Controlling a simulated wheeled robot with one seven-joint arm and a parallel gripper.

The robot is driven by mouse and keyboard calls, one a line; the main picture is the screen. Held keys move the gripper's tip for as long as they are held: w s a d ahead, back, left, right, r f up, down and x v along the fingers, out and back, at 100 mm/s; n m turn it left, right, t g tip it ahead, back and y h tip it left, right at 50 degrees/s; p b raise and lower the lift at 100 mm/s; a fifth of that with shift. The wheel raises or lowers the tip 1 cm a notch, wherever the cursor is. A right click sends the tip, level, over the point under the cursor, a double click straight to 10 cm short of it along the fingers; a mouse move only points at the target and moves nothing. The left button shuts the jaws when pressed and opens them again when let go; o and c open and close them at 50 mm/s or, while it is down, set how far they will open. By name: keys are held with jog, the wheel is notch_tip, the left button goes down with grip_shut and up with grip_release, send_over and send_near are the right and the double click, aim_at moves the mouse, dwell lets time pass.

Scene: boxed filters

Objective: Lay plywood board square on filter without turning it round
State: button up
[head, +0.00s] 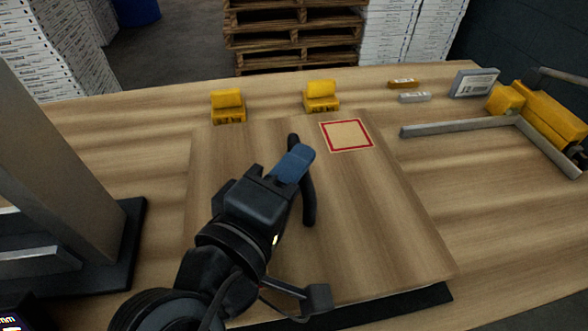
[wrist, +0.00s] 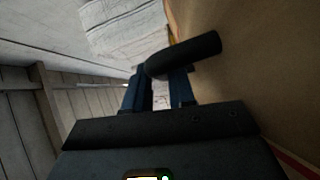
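The plywood board (head: 380,225) lies broad and flat in the middle of the head view. A red-outlined square (head: 347,135) marks its far right part. A curved black handle (head: 308,200) stands on its top; the handle also shows in the wrist view (wrist: 195,52). My gripper (head: 293,165) is over the board with its blue fingers at the handle. In the wrist view the blue fingers (wrist: 160,88) sit on both sides of the handle, apparently shut on it. A dark edge (head: 390,307) shows under the board's front side. The filter itself is hidden or cannot be made out.
Two yellow blocks (head: 228,107) (head: 321,97) stand behind the board. A yellow tool with a grey L-shaped bar (head: 460,127) lies at right, near a grey labelled box (head: 474,83) and two small bars. A grey upright (head: 75,160) stands left. Pallets (head: 293,35) are behind the table.

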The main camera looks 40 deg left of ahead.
jog(key=o, duration=0.4)
jog(key=shift+s, duration=0.1)
jog(key=b+v, duration=0.1)
jog(key=v, duration=1.1)
